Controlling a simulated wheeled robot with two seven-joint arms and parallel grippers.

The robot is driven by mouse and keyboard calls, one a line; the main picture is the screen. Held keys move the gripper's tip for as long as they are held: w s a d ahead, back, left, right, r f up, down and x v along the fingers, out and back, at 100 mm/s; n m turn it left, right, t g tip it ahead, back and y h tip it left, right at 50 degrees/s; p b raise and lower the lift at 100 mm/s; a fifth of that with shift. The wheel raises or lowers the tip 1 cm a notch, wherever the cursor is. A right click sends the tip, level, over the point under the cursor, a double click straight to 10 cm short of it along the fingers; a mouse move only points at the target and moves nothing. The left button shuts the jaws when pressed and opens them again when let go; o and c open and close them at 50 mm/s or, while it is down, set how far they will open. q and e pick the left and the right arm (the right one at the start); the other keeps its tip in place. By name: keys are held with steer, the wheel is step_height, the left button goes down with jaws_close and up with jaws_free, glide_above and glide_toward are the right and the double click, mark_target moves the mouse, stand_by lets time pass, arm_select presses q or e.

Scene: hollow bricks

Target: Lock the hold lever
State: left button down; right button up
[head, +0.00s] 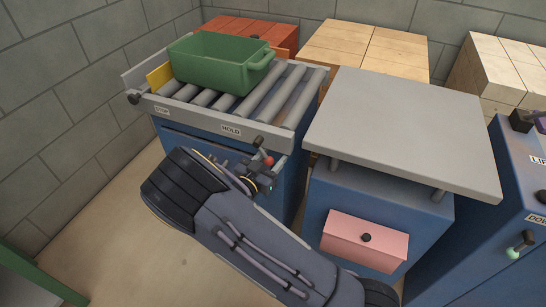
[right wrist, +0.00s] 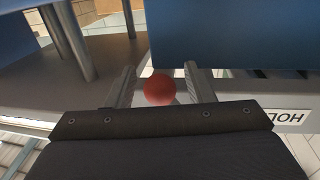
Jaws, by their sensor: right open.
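The hold lever shows a red ball knob (head: 268,161) at the front of the roller conveyor, right of the HOLD label (head: 231,130). In the right wrist view the red knob (right wrist: 160,90) sits between my two open fingers, with a gap visible on both sides. My right gripper (head: 264,172) is at the knob in the head view, its fingers partly hidden by its own body. It also shows in the right wrist view (right wrist: 163,78). The lever's shaft is mostly hidden. My left gripper is not in view.
A green bin (head: 215,66) stands on the conveyor rollers (head: 285,95), beside a yellow plate (head: 159,76). A grey-topped cabinet (head: 400,125) with a pink drawer (head: 365,240) stands to the right. A blue unit with a green-knobbed lever (head: 513,253) is at far right.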

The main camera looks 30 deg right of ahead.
steer(key=shift+w+d, duration=0.25)
steer(key=shift+d, duration=0.15)
jaws_close()
steer(key=shift+f, duration=0.1)
steer(key=shift+w+a+f+m+b, duration=0.2)
steer(key=shift+w+m+b, duration=0.05)
steer(key=shift+m+b, duration=0.35)
steer(key=shift+w+a+f+m+b, duration=0.2)
steer(key=shift+m+b, duration=0.3)
steer(key=shift+m, duration=0.1)
steer(key=shift+w+a+f+m+y+b, duration=0.1)
steer(key=shift+w+a+m+y+b, duration=0.3)
steer(key=shift+m+b, duration=0.45)
steer(key=shift+w+a+f+m+y+b, duration=0.15)
steer(key=shift+w+a+m+b, duration=0.3)
steer(key=shift+m, duration=0.7)
steer(key=shift+w+r, duration=0.1)
steer(key=shift+r, duration=0.05)
